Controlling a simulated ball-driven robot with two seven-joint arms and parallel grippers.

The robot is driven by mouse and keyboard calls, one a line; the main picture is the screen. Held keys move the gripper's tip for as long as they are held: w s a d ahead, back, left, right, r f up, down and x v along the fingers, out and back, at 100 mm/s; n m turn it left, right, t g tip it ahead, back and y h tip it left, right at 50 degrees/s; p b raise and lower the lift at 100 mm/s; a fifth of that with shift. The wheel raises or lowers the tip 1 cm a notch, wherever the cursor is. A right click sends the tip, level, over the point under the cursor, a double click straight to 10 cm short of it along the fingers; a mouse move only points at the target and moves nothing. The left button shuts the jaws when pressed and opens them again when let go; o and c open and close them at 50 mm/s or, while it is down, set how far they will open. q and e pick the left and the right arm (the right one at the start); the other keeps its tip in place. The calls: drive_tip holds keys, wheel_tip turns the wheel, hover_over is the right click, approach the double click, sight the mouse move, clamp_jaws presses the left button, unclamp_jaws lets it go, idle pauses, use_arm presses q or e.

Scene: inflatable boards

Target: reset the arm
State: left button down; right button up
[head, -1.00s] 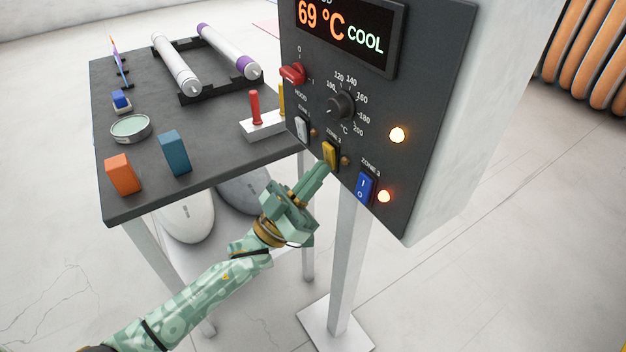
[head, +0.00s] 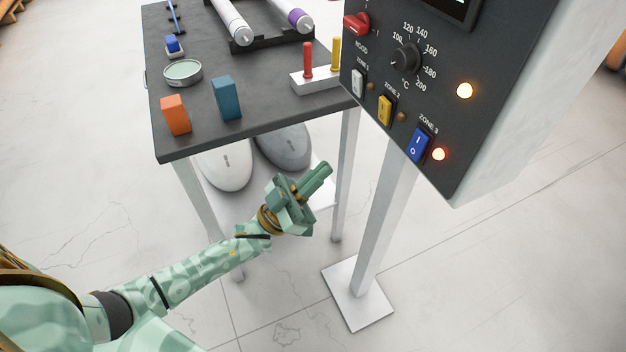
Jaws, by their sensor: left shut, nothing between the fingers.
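My left gripper (head: 318,178) is green and shut, with nothing between its fingers. It hangs in free space in front of the dark table, left of and below the control panel (head: 455,100), apart from both. The arm (head: 205,268) comes in from the lower left. The panel carries a white zone 1 switch (head: 358,82), a yellow zone 2 switch (head: 385,110) and a blue zone 3 switch (head: 418,145). My right gripper is not in view.
The dark table (head: 255,110) holds an orange block (head: 176,115), a teal block (head: 226,98), a round dish (head: 183,72) and rollers. The panel's post (head: 385,215) stands on a white base plate (head: 357,296). The floor at lower right is clear.

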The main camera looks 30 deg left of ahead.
use_arm(q)
drive_tip(key=shift+s+a+f, duration=0.25)
drive_tip(key=shift+s+f, duration=0.05)
drive_tip(key=shift+f, duration=0.35)
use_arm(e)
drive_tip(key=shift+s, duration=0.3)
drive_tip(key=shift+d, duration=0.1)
